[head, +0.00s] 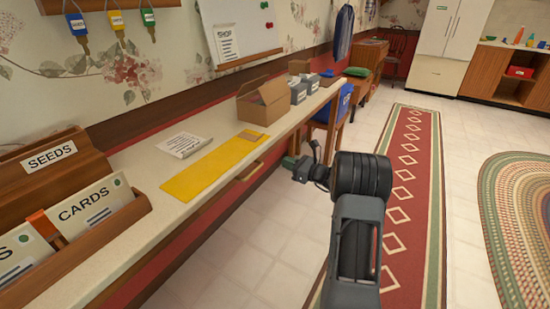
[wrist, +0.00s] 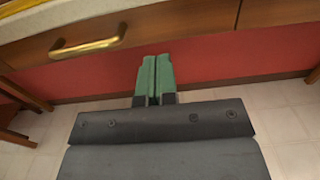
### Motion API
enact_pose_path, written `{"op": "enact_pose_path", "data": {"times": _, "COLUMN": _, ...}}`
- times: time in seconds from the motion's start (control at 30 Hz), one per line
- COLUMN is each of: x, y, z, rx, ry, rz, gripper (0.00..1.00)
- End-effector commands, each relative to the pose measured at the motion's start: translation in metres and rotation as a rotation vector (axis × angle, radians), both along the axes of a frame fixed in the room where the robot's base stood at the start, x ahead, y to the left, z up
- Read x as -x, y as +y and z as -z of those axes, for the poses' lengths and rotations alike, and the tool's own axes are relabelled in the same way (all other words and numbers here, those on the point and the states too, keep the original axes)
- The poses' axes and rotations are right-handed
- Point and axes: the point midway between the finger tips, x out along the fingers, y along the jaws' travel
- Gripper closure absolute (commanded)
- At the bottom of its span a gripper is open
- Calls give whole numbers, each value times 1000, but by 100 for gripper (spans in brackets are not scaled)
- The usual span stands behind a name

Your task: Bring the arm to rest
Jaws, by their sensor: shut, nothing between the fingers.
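My gripper (wrist: 154,80) shows in the wrist view with its two green fingers pressed together and nothing between them. It faces the red wall below the counter, with a wooden drawer front (wrist: 190,22) and its brass handle (wrist: 88,46) just above and to the left. In the head view my arm reaches up from the bottom, and the gripper (head: 291,162) is at its far end, beside the counter's front edge and above the floor. The fingers are small and partly dark in that view. The gripper appears apart from the counter and drawer.
The long counter (head: 130,165) holds a yellow mat (head: 205,172), a paper sheet (head: 184,145), an open cardboard box (head: 264,102), grey bins (head: 299,92) and a wooden card rack (head: 110,220). A blue-backed chair (head: 340,105) stands at its far end. The floor around the red runner (head: 412,180) is open.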

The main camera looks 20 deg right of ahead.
Motion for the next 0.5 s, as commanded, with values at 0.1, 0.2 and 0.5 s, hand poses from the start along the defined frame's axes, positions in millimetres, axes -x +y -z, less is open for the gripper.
{"op": "enact_pose_path", "data": {"times": 0.1, "x": 17, "y": -14, "z": -2, "rx": 1, "ry": -1, "rz": 3, "gripper": 100}}
{"op": "enact_pose_path", "data": {"times": 0.2, "x": 27, "y": -21, "z": -1, "rx": 0, "ry": 0, "rz": 3, "gripper": 100}}
{"op": "enact_pose_path", "data": {"times": 0.5, "x": 40, "y": -28, "z": 0, "rx": 2, "ry": -2, "rz": -2, "gripper": 100}}
